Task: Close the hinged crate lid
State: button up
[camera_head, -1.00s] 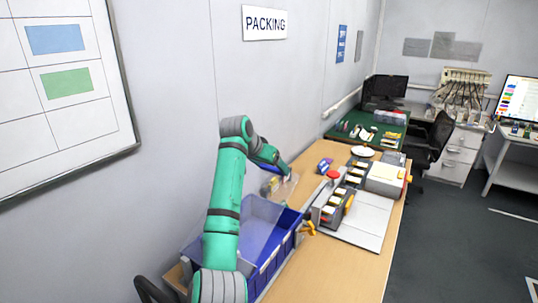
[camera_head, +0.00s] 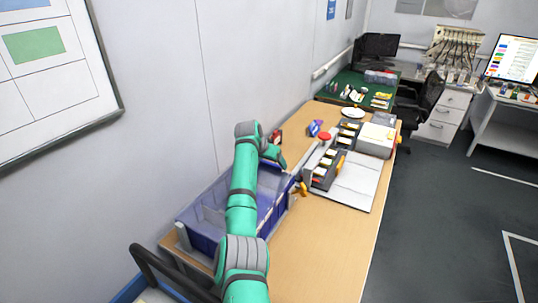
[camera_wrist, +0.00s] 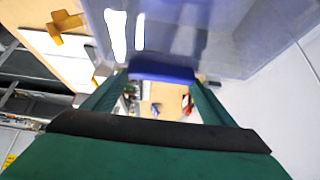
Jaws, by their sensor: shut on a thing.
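The blue crate (camera_head: 203,243) stands on the wooden table beside the wall, partly hidden behind my arm. Its clear lid (camera_wrist: 225,40) fills the upper right of the wrist view, with bright reflections on it. My gripper (camera_wrist: 160,76) is shut on the lid's blue edge (camera_wrist: 163,71), which spans between the fingertips. In the head view my wrist is over the crate's far end, and the fingertips are hidden. The lid's exact angle cannot be told there.
A grey rack with several cells (camera_head: 325,172) and a red button (camera_head: 324,136) stand right of the crate. A purple-blue item (camera_head: 314,128) lies behind. The table's front right (camera_head: 315,255) is clear. A chair back (camera_head: 165,270) is near the lower left.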

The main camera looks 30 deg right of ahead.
jog(key=shift+d+f, duration=0.1)
jog(key=shift+d, duration=0.05)
jog(key=shift+d+f, duration=0.1)
jog(key=o, duration=1.5)
jog(key=shift+f, duration=0.15)
jog(key=shift+f, duration=0.1)
jog(key=shift+a, duration=0.25)
jog(key=v, duration=1.1)
jog(key=shift+d, duration=0.2)
jog(key=shift+w, duration=0.15)
